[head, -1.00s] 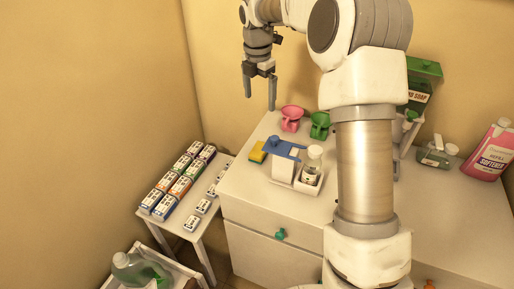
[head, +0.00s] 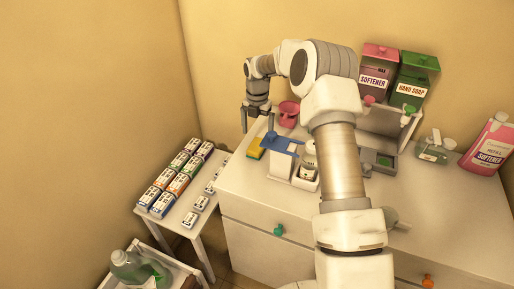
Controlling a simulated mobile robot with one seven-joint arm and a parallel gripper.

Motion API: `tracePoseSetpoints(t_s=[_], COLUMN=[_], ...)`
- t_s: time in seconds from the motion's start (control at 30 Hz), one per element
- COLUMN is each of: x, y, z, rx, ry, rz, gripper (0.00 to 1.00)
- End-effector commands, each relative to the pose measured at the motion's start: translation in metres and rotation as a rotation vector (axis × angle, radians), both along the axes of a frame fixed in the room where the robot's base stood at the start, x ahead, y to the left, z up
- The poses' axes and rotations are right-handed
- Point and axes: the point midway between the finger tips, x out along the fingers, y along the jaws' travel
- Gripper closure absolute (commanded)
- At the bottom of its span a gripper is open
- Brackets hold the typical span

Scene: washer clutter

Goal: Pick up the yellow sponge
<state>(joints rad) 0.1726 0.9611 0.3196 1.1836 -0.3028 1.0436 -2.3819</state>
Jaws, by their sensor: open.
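The yellow sponge (head: 254,148) lies on the white cabinet top near its left edge, just left of a white holder with a blue top. It has a darker green layer along one side. My gripper (head: 257,122) points down with its two fingers apart, a little above and behind the sponge in the picture. Nothing shows between the fingers. I cannot tell the exact height of the fingertips over the cabinet top.
Close right of the sponge stand the blue-topped holder (head: 281,144) and a small bottle (head: 308,155). A pink scoop (head: 288,113) is behind. Softener (head: 375,73) and hand soap (head: 412,80) dispensers stand at the back. A side table (head: 205,222) holds several small boxes.

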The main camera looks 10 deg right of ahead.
Motion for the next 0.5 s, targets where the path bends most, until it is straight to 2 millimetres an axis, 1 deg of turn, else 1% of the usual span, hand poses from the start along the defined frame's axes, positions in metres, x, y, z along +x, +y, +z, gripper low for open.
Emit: tracePoseSetpoints(t_s=[0.03,0.1,0.27,0.37,0.5], x=[0.0,0.0,0.0,0.0,0.001], y=[0.0,0.0,0.0,0.0,0.002], z=[-0.008,-0.014,-0.023,-0.036,-0.057], rx=[0.0,0.001,0.001,-0.001,0.001], ry=[0.001,0.001,-0.001,0.003,0.001], rz=[0.0,0.0,0.0,0.0,0.0], gripper=[0.0,0.0,0.0,0.0,0.0])
